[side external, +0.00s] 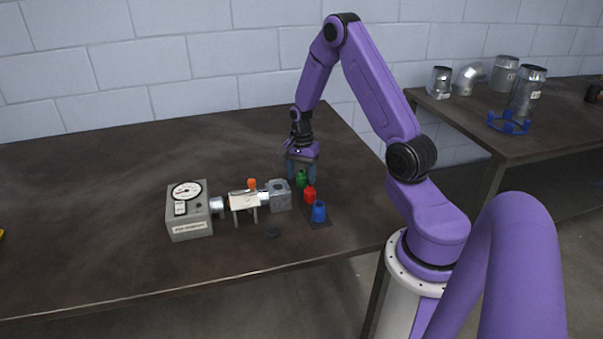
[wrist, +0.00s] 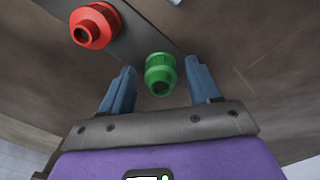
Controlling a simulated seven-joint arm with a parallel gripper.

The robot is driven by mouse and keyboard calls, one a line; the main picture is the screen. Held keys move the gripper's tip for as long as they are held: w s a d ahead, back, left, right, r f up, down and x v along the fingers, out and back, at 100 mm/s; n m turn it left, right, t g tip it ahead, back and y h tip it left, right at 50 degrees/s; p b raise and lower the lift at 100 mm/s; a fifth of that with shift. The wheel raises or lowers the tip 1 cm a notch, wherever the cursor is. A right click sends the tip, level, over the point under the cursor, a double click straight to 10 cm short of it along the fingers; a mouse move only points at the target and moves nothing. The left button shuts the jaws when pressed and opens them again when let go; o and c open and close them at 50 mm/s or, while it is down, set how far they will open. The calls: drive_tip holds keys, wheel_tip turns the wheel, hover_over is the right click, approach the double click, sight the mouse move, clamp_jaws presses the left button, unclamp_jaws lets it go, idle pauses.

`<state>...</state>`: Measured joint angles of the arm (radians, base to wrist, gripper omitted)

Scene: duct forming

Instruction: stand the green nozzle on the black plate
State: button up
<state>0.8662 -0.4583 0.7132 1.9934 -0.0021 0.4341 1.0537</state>
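The green nozzle (side external: 301,178) is at the far end of a row of nozzles in the side external view. In the wrist view the green nozzle (wrist: 160,73) lies between the fingers of my gripper (wrist: 161,82), with a gap on each side. My gripper (side external: 301,170) is open, low over the table, with its fingers around the green nozzle. A black plate (side external: 322,223) lies under the row, and it shows as a dark strip in the wrist view (wrist: 140,35). The green nozzle appears upright at its far end; its base is hidden.
A red nozzle (side external: 309,195) and a blue nozzle (side external: 319,212) stand close by on the plate. A grey gauge box (side external: 188,213) and a pipe fixture with a grey block (side external: 279,195) are to the left.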

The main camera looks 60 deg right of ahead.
sight(301, 172)
wheel_tip(301, 172, up, 12)
drive_tip(key=s+a+r+n, duration=0.1)
drive_tip(key=a+r+n, duration=0.2)
drive_tip(key=a+n, duration=0.8)
drive_tip(key=s+a+r+n, duration=0.3)
drive_tip(key=s+a+n, duration=0.85)
drive_tip(key=a, duration=0.55)
drive_tip(key=s+a+n, duration=0.1)
drive_tip(key=s+n, duration=0.6)
drive_tip(key=s, duration=0.4)
drive_tip(key=shift+s+a, duration=0.15)
drive_tip(key=shift+s, duration=0.25)
